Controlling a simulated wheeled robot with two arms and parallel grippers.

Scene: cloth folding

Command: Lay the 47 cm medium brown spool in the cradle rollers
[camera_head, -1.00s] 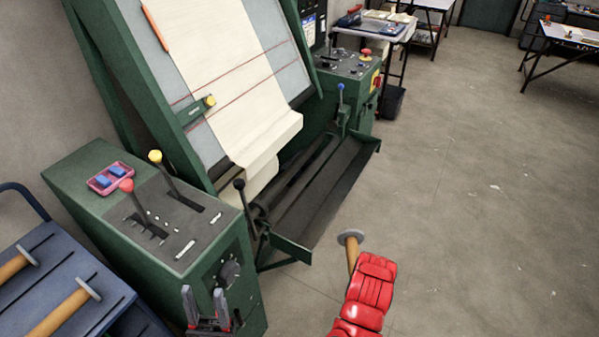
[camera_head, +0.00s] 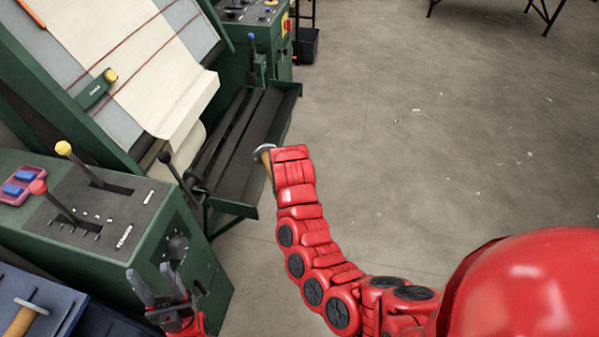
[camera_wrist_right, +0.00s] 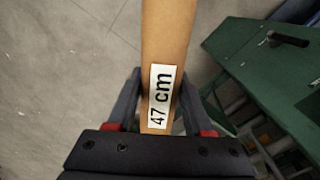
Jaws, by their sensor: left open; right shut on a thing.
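The medium brown spool (camera_wrist_right: 168,45) runs between the fingers of my right gripper (camera_wrist_right: 160,98) in the right wrist view. Its white label reads "47 cm". My right gripper is shut on it. In the head view, one end of the spool (camera_head: 268,168) with its grey flange shows beside my red right arm; the rest of it and the right gripper are hidden. The cradle rollers (camera_head: 235,140) are long dark bars in the green machine's front trough, and the spool end appears near the trough's near right end. My left gripper (camera_head: 152,285) is open and empty, in front of the control box.
The green control box (camera_head: 120,215) carries a red-knobbed and a yellow-knobbed lever. A black-knobbed lever (camera_head: 164,158) stands at the trough's near end. Another brown spool (camera_head: 22,320) lies on the blue cart at lower left. The floor (camera_head: 430,160) to the right is clear.

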